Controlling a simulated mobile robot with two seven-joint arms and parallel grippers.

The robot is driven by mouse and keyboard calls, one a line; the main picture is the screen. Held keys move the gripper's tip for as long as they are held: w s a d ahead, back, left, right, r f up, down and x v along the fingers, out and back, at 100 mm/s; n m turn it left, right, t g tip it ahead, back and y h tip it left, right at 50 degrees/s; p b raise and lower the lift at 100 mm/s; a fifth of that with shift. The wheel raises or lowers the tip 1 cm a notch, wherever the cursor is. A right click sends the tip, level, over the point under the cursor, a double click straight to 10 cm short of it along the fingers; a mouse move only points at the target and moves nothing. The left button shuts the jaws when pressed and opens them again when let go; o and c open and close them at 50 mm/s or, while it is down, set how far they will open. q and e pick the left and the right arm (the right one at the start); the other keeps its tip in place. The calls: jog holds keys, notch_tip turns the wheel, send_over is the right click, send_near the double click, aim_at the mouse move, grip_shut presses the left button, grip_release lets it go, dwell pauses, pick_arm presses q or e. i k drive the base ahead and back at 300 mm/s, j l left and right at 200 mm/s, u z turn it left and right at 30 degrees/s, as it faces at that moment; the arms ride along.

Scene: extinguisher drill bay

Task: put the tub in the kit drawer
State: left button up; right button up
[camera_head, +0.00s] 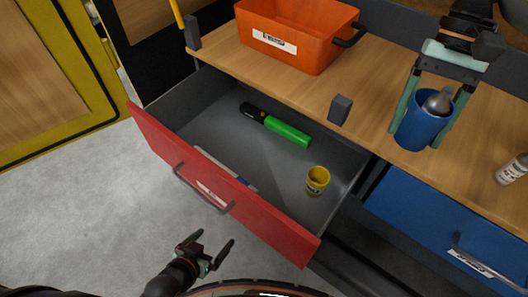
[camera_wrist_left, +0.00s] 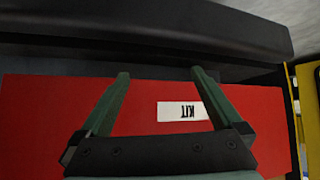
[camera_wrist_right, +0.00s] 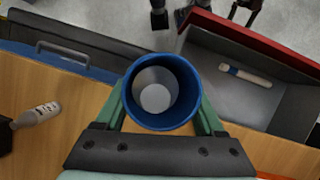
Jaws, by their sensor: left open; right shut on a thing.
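A blue tub (camera_head: 415,128) is held upright between the fingers of my right gripper (camera_head: 422,138), over the wooden worktop. The right wrist view shows its round rim and inside (camera_wrist_right: 131,90); something pale grey shows within, and a grey rounded thing (camera_head: 437,102) shows at its mouth in the head view. The kit drawer (camera_head: 160,140) has a red front and stands open, left of the tub; its KIT label (camera_wrist_left: 183,111) shows in the left wrist view. My left gripper (camera_head: 210,248) is open and empty in front of the drawer's red front.
The drawer holds a green and black torch (camera_head: 285,130), a yellow cup (camera_head: 317,181) and a pale thin thing near its front (camera_wrist_right: 245,75). A blue drawer (camera_head: 420,213) is below.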

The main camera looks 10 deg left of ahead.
aim_at(285, 209)
jog(key=k+j+z, duration=0.15)
jog(key=j, duration=0.3)
jog(key=k+j+z, duration=0.35)
jog(key=k+j, duration=0.25)
jog(key=j, duration=0.15)
jog(key=i+j, duration=0.15)
jog(key=i, duration=0.45)
jog(key=i+l, duration=0.15)
jog(key=i, duration=0.2)
